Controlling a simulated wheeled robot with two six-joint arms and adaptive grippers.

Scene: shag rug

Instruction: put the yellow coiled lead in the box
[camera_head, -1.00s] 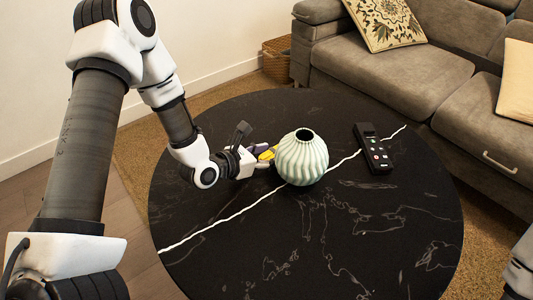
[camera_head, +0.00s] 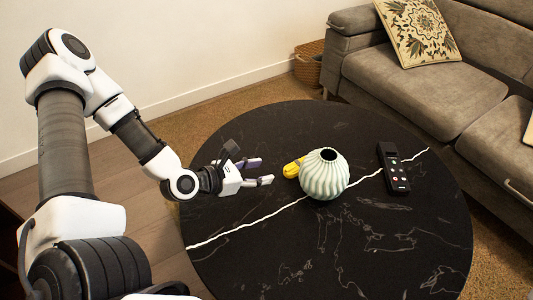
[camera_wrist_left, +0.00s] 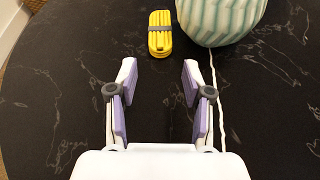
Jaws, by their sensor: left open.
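The yellow coiled lead (camera_head: 293,168) lies on the round black table, just left of and partly behind the pale green vase. In the left wrist view the lead (camera_wrist_left: 160,36) is a flat bundle with a grey band around its middle, beyond my fingertips. My left gripper (camera_head: 258,171) is open and empty over the table, to the left of the lead and apart from it. In the left wrist view its fingers (camera_wrist_left: 160,75) stand wide apart. A woven basket-like box (camera_head: 309,62) stands on the floor behind the table, beside the sofa. My right gripper is not in view.
The ribbed pale green vase (camera_head: 325,174) stands close to the lead; it also shows in the left wrist view (camera_wrist_left: 219,20). A black remote (camera_head: 392,168) lies to its right. A grey sofa (camera_head: 425,85) borders the table. The table's front is clear.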

